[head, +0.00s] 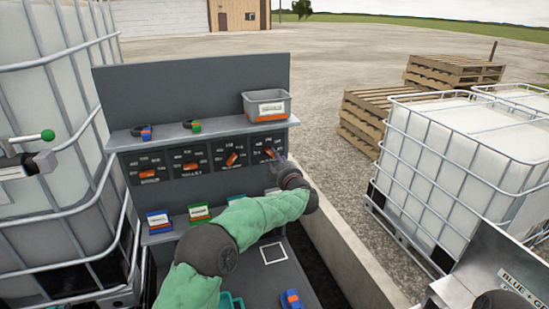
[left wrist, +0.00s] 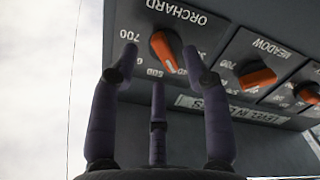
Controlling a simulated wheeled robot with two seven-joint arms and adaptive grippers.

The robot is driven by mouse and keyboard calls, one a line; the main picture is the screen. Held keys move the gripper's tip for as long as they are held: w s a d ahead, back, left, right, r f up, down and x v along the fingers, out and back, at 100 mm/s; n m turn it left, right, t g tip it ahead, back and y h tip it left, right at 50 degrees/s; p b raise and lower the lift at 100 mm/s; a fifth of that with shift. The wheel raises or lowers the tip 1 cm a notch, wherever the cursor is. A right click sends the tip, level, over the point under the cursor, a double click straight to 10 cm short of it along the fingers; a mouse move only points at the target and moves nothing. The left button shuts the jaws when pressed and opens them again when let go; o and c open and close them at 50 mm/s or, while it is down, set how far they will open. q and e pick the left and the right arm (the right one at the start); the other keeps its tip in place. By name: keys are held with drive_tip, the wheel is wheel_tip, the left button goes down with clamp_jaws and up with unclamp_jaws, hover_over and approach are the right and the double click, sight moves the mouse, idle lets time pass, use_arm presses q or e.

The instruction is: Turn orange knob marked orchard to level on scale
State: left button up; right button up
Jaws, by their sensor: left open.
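The orange knob marked ORCHARD (left wrist: 166,50) is on a dark panel in the left wrist view, with scale numbers around it, including 700. A pale pointer line on the knob aims down and slightly right in that view. In the head view this knob (head: 269,152) is the rightmost of the row, partly hidden by my gripper. My left gripper (left wrist: 160,62) is open, its fingers spread just short of the knob on either side. I cannot tell whether any finger touches it. In the head view my left gripper (head: 280,163) is at the panel's right end. My right gripper is not seen.
The MEADOW knob (left wrist: 257,77) is next to ORCHARD, with other knobs further along. A grey bin (head: 267,106) stands on the shelf above. A caged tank (head: 50,150) stands left; a low concrete wall (head: 345,245) runs right.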

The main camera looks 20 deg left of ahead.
use_arm(q)
drive_tip(key=v, duration=0.9)
drive_tip(key=shift+s+d, duration=0.15)
